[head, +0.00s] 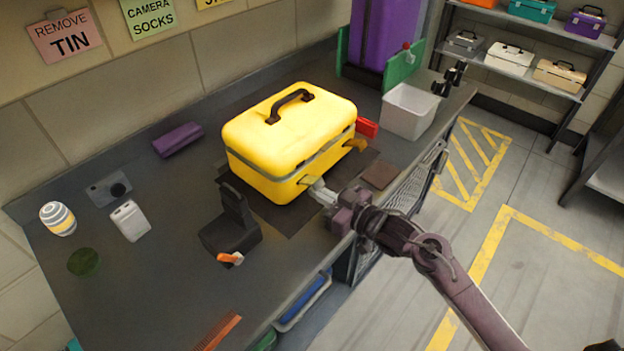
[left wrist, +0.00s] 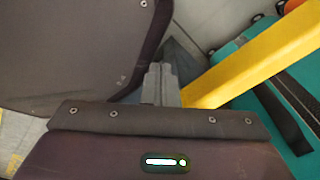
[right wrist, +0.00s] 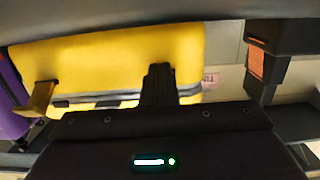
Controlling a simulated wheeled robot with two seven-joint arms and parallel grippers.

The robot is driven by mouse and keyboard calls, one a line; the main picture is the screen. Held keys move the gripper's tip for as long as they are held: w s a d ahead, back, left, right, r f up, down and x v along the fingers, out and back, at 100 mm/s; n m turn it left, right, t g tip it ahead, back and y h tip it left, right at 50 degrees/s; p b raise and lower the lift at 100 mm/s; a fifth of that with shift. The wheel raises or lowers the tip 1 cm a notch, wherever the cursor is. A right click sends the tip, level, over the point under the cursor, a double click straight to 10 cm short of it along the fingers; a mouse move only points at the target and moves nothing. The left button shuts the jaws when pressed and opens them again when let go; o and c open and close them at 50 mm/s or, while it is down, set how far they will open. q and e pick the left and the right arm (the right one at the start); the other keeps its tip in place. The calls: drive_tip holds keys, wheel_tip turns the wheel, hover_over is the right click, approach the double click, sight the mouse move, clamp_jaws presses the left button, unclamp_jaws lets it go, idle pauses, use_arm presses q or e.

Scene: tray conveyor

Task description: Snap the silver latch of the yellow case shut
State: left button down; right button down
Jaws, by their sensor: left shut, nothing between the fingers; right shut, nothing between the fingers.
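The yellow case (head: 290,150) stands on a dark mat on the workbench, its lid down and its black handle on top. A silver latch (head: 311,182) sticks out from the near end of its front side; a brass latch (head: 356,144) sticks out at the other end. The brass latch also shows in the right wrist view (right wrist: 42,98). My right gripper (head: 321,193) is shut and empty, its tips at or very near the silver latch; contact is unclear. In the right wrist view its fingers hide the silver latch. My left gripper (left wrist: 160,80) is shut and empty, away from the case.
A black stand (head: 231,228) with an orange-tipped part is left of the case. A red object (head: 367,127) and a white bin (head: 409,110) lie beyond it. A brown pad (head: 379,174) lies near the bench edge. A camera (head: 109,188) and other small items lie left.

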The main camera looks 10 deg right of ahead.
sight(318, 180)
drive_tip(key=shift+r, duration=0.2)
drive_tip(key=shift+r+p, duration=1.9)
drive_tip(key=shift+p, duration=0.1)
drive_tip(key=shift+p+v, duration=1)
drive_tip(key=shift+v, duration=0.55)
drive_tip(key=shift+s+d+f, duration=0.15)
drive_tip(key=shift+s+d, duration=0.15)
drive_tip(key=shift+s, duration=0.1)
drive_tip(key=shift+f, duration=0.1)
